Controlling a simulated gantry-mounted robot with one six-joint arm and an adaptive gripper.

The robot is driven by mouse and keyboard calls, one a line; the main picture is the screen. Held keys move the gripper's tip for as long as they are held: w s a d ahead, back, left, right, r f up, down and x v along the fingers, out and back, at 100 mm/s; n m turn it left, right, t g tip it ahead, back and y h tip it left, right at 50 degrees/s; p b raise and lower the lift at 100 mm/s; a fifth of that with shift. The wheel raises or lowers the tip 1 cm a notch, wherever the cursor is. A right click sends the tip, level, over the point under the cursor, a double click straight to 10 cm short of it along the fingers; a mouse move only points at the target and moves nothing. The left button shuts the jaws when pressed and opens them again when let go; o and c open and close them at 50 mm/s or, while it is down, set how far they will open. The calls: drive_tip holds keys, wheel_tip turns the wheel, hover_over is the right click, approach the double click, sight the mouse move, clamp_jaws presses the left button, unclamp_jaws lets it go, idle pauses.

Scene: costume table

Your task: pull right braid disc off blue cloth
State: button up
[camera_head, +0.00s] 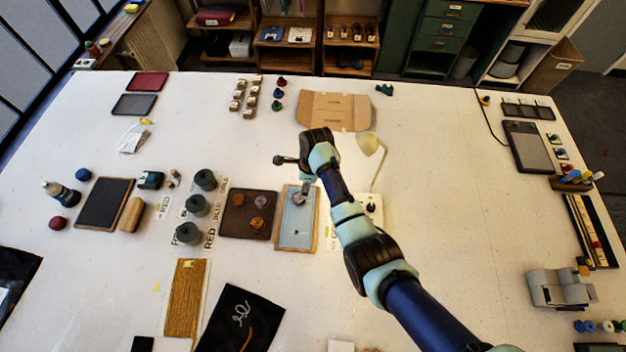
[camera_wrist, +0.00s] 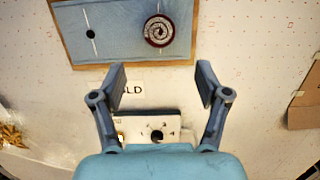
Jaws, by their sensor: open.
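The blue cloth (camera_head: 297,222) lies on a wooden board mid-table; it also shows at the top of the wrist view (camera_wrist: 115,42). One dark red-brown coiled braid disc (camera_wrist: 159,30) lies on its right part in the wrist view. In the head view the disc (camera_head: 298,198) sits near the cloth's far end, beside my gripper. A thin white line and a small dark spot (camera_wrist: 90,34) mark the cloth's left part. My gripper (camera_wrist: 160,78) is open and empty. Its fingertips appear just short of the cloth edge in the wrist view, with the disc beyond them.
A dark brown tray (camera_head: 233,229) with several coiled discs stands left of the cloth board. Several grey-green pots (camera_head: 197,205) are farther left. A lamp (camera_head: 371,146) and a small white switch plate (camera_wrist: 140,127) are nearby.

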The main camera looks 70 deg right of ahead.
drive_tip(key=f+b, duration=0.2)
drive_tip(key=w+f+b, duration=0.1)
drive_tip(key=f+b, duration=0.1)
drive_tip(key=b, duration=0.1)
drive_tip(key=f+b, duration=0.2)
drive_tip(key=f, duration=0.1)
drive_tip(key=shift+w+a, duration=0.15)
drive_tip(key=shift+a, duration=0.05)
drive_tip(key=shift+w+f+b, duration=0.15)
drive_tip(key=shift+f+b, duration=0.45)
drive_tip(key=shift+f, duration=0.2)
drive_tip(key=shift+w+f+b, duration=0.15)
drive_tip(key=shift+f+b, duration=0.45)
drive_tip(key=shift+f, duration=0.15)
drive_tip(key=shift+c, duration=0.2)
clamp_jaws()
drive_tip(key=shift+r, duration=0.1)
drive_tip(key=shift+r, duration=0.1)
drive_tip(key=shift+r+p, duration=2.45)
drive_tip(key=shift+p, duration=0.3)
